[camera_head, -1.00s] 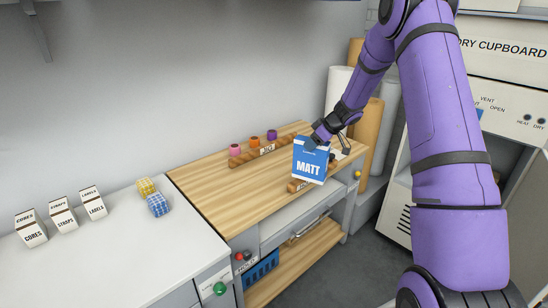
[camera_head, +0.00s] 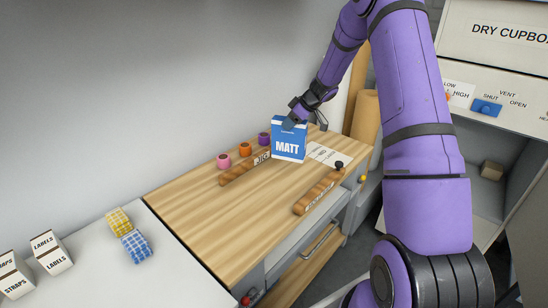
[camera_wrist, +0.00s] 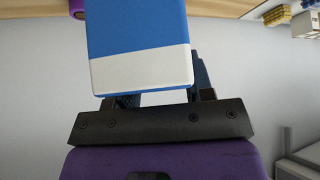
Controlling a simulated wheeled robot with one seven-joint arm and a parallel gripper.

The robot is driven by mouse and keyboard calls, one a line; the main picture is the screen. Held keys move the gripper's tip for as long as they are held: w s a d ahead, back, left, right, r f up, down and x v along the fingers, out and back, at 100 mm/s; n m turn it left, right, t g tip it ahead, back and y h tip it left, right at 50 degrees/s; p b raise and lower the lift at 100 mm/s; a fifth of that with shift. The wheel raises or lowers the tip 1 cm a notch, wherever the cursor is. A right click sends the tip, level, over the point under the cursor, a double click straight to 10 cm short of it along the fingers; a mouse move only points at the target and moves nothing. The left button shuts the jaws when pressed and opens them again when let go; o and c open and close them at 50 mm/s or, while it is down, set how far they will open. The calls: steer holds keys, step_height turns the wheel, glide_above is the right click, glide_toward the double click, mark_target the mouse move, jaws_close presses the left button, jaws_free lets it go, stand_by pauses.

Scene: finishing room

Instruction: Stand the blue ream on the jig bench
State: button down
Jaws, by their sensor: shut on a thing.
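The blue ream (camera_head: 289,142), marked MATT, is upright in my gripper (camera_head: 291,121), which is shut on its top edge. In the wrist view the ream (camera_wrist: 138,35) shows its blue face and white band between the fingers of my gripper (camera_wrist: 150,98). The wooden jig bench (camera_head: 215,205) lies below. The ream is over the back right part of the bench, by the right end of the rail (camera_head: 240,170) labelled JIG. I cannot tell whether its bottom touches the bench top.
Pink (camera_head: 224,161), orange (camera_head: 245,149) and purple (camera_head: 264,139) spools stand behind the rail. A second wooden rail (camera_head: 318,192) with a black knob lies along the front edge. A white card (camera_head: 327,154) lies right of the ream. The bench's left half is clear.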

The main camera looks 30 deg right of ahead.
mark_target(289, 143)
steer(key=shift+f, duration=4.65)
steer(key=c, duration=0.5)
jaws_free()
steer(key=shift+f, duration=0.15)
